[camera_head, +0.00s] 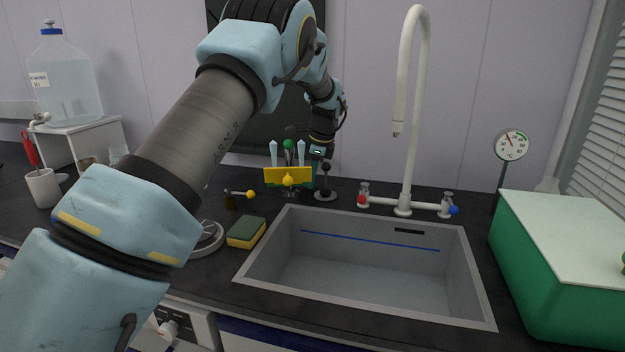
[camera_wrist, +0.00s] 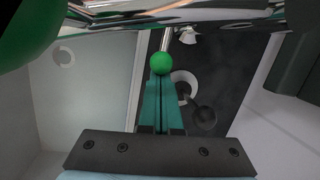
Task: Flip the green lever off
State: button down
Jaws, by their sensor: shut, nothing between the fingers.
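A green ball knob (camera_head: 288,144) stands upright above a yellow bracket (camera_head: 275,177) behind the sink, just left of my gripper (camera_head: 318,158). In the wrist view a green ball on a pale metal rod (camera_wrist: 161,63) sits right at the tips of my gripper (camera_wrist: 160,100). Its teal fingers are shut together with nothing between them. I cannot tell whether the tips touch the ball. A large green rounded shape (camera_wrist: 22,28) fills the upper left corner of the wrist view, very close to the camera; its full form is cut off.
A black ball lever (camera_head: 326,167) stands on a round base right of the bracket. A yellow-knobbed lever (camera_head: 250,194) lies left. The sink (camera_head: 370,270), tall faucet (camera_head: 404,130), sponge (camera_head: 246,232) and green box (camera_head: 550,265) are nearby. The sink basin is empty.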

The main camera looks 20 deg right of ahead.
jog(key=shift+w+a+r+g+h+p, duration=0.1)
jog(key=shift+a+r+g+h+p, duration=0.1)
jog(key=shift+r+p, duration=0.15)
jog(key=shift+w+a+r+g+h+p, duration=0.1)
jog(key=shift+r+h+p, duration=0.1)
jog(key=shift+r+p, duration=0.15)
jog(key=shift+w+a+r+p, duration=0.35)
jog(key=shift+r+p, duration=0.15)
jog(key=shift+w+a+r+p, duration=0.3)
jog(key=shift+a+r+p, duration=0.05)
jog(key=shift+r+p, duration=0.15)
jog(key=shift+r, duration=0.1)
notch_tip(320, 180, up, 10)
jog(key=s+b, duration=0.2)
jog(key=shift+d+r, duration=0.15)
jog(key=shift+r, duration=0.05)
